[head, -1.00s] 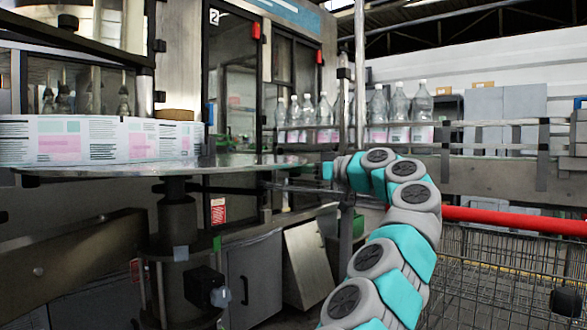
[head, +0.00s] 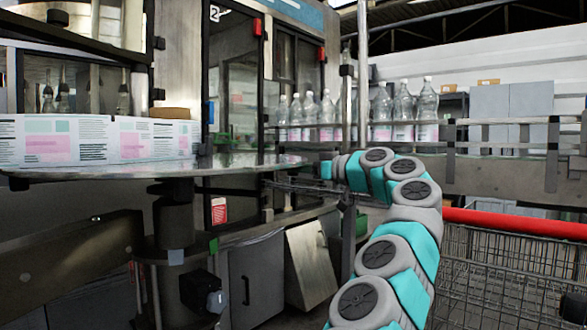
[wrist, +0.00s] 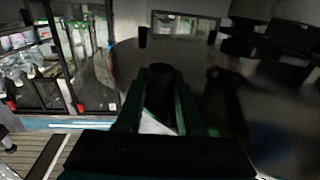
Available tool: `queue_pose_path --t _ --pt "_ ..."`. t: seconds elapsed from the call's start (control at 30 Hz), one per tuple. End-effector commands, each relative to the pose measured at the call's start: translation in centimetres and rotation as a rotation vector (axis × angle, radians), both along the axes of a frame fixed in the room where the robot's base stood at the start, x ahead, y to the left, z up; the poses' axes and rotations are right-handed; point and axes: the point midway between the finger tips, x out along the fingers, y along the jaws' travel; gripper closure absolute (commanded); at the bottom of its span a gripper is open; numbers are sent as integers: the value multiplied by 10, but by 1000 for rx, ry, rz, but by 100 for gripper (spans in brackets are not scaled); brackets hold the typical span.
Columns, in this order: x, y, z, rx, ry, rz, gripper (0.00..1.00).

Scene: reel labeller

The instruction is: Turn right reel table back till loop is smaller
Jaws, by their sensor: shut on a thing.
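The reel table (head: 240,165) is a flat, shiny round disc at the left of the head view, on a dark central post. A label reel (head: 60,143), white with pink and green prints, stands on it. In the wrist view the table top (wrist: 225,110) is a dark disc. My gripper (head: 327,170) is by the table's right edge. In the wrist view my gripper (wrist: 168,88) has its fingers close around a dark peg (wrist: 162,70) near the rim, shut on it. I cannot make out a loop of web in either view.
Clear bottles (head: 400,108) stand in a row on a conveyor behind. A wire cart (head: 510,260) with a red handle (head: 515,222) is at the right. Glass machine doors (head: 235,100) stand behind the table. A grey cabinet (head: 255,275) is below.

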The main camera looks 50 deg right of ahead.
Motion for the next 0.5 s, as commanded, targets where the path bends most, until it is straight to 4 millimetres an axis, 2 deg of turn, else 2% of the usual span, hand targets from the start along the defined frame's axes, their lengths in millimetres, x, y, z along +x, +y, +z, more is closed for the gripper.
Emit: queue_pose_path --t 0.03,0.07,0.1,0.3,0.5 --pt "-1 -1 0 0 -1 -2 100" --pt "-1 -1 0 0 -1 -2 60" --pt "-1 0 0 0 -1 -1 55" --pt "0 0 0 0 -1 0 35" --pt "0 0 0 0 0 0 35"
